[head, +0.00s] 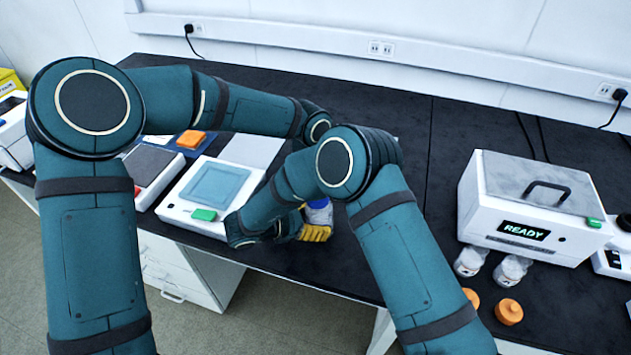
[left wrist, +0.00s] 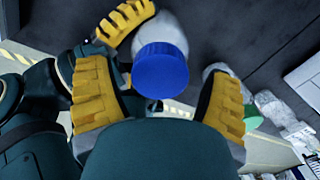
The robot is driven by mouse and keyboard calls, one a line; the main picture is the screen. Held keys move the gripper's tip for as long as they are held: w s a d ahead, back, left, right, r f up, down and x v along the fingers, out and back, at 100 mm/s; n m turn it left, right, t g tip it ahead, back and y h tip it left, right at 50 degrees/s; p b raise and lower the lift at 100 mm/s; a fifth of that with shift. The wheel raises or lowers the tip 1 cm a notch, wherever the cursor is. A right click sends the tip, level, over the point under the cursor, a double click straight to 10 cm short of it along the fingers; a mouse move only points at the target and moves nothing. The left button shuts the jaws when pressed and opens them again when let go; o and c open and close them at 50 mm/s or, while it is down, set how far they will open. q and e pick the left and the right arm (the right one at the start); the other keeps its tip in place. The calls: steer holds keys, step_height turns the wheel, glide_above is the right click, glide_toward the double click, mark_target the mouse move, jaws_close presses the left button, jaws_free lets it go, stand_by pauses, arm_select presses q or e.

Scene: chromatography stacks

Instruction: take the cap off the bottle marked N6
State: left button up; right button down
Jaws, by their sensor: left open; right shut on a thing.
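A bottle with a blue cap is held by my right gripper (head: 308,226). The blue cap (left wrist: 162,68) faces the left wrist camera, with the pale bottle body (left wrist: 166,28) behind it. One yellow finger of the right gripper shows against the bottle in that view. My left gripper (left wrist: 158,85) is open, its two yellow fingers on either side of the cap, with a gap visible on both sides. In the head view the bottle body (head: 319,213) shows only in part, beside my right arm, and my left gripper is mostly hidden. No marking on the bottle is readable.
A white box marked READY (head: 525,215) stands at the right. Two pale bottles (head: 470,261) (head: 512,270) and orange caps (head: 508,312) are in front of it. A white instrument (head: 210,195) sits left of my right gripper. The dark bench middle is clear.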

arm_select(q)
steer(key=shift+d+f, duration=0.1)
steer(key=shift+f, duration=0.4)
steer(key=c, duration=1.3)
steer(key=o, duration=1.3)
steer(key=shift+r, duration=0.1)
steer(key=r, duration=0.7)
steer(key=shift+a+r, duration=0.3)
steer(key=shift+a, duration=0.05)
steer(key=shift+d+f, duration=0.2)
steer(key=shift+f, duration=1.75)
steer(key=shift+d+f, duration=0.15)
steer(key=shift+f, duration=1.8)
